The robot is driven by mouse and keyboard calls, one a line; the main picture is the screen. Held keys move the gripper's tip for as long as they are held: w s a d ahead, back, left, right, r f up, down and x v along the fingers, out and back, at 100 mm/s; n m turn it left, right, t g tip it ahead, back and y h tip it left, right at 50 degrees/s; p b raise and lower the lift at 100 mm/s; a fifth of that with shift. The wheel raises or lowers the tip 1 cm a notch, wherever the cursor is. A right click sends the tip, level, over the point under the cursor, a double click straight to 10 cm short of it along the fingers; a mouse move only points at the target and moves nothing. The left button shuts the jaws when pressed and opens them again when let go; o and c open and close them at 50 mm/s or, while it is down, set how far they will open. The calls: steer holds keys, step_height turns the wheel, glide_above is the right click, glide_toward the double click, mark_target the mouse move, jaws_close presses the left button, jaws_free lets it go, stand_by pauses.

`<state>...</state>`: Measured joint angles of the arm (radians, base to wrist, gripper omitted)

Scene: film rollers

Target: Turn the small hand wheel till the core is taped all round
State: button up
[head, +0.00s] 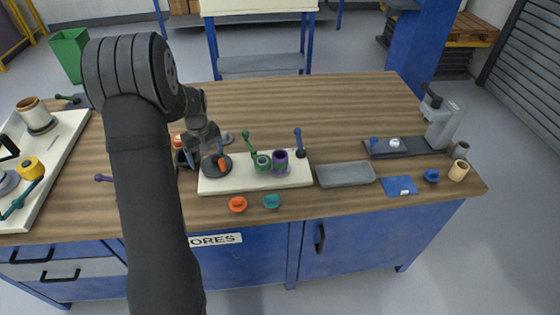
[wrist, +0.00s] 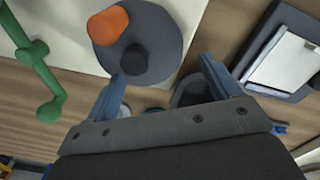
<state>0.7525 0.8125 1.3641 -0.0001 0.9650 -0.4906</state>
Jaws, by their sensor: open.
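A dark grey hand wheel (head: 212,170) with an orange knob (head: 222,164) sits at the left end of a cream board (head: 240,184). In the wrist view the wheel (wrist: 163,45), its orange knob (wrist: 108,25) and dark hub (wrist: 134,62) lie just beyond the fingertips. My gripper (head: 206,156) is open, above and beside the wheel; its blue fingers (wrist: 163,72) stand apart with nothing held. A green-rimmed roller (head: 263,164) and a purple-rimmed roller (head: 280,158) stand on the board to the right. I cannot tell how much tape is on any core.
An orange piece (head: 238,204) and a teal piece (head: 271,201) lie in front. A grey tray (head: 345,174) is to the right. The table behind the board is mostly clear.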

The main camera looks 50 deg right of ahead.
steer(key=shift+r, duration=0.1)
step_height(320, 180, up, 7)
stand_by(0.7)
steer(key=shift+f, duration=3.6)
